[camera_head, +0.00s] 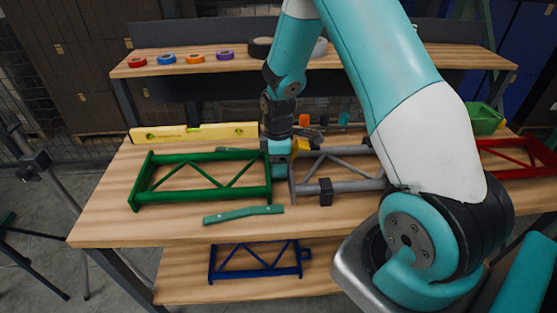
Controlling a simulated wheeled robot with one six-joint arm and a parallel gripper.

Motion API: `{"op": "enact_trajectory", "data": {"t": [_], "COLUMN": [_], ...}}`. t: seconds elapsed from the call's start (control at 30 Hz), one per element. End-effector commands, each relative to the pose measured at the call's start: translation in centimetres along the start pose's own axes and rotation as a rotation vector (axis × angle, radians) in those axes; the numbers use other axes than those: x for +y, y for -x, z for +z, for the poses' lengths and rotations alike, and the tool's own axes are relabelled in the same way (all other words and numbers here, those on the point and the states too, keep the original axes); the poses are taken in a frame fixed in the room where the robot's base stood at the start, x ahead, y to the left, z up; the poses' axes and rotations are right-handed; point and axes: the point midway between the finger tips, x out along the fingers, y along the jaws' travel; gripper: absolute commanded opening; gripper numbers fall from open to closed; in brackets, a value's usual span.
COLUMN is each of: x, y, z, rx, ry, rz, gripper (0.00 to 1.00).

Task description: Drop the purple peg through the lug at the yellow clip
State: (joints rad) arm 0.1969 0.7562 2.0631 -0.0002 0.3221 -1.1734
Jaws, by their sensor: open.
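A yellow clip (302,146) shows just right of my gripper, at the near-touching ends of the green frame (150,180) and the grey frame (345,186). My gripper (279,168) points down over this joint, at the green frame's right end. The wrist covers much of the joint, and I cannot make out the lug or the fingertips clearly. My gripper is open. I cannot pick out a purple peg in this view. A black clip (326,191) sits on the grey frame's near rail.
A yellow level (190,133) lies behind the green frame, and a green flat bar (243,214) in front. Small orange (304,120) and teal (344,118) pieces stand behind the joint. A red frame (510,160) and green bin (485,119) are at right. Tape rolls (195,58) line the shelf.

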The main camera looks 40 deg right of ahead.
Motion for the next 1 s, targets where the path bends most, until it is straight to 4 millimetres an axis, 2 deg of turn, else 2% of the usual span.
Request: {"op": "enact_trajectory", "data": {"t": [0.13,0.27,0.7,0.83,1.0], "x": [0.0,0.1,0.1,0.1,0.0], "y": [0.4,2.1,13.0,15.4,17.0], "z": [0.0,-0.1,0.0,0.0,0.0], "rx": [0.001,0.002,0.003,0.002,0.001], "ry": [0.000,0.000,0.000,0.000,0.000], "rz": [0.001,0.005,0.006,0.004,0.002], "gripper": [0.65,0.65,0.65,0.65,0.65]}}
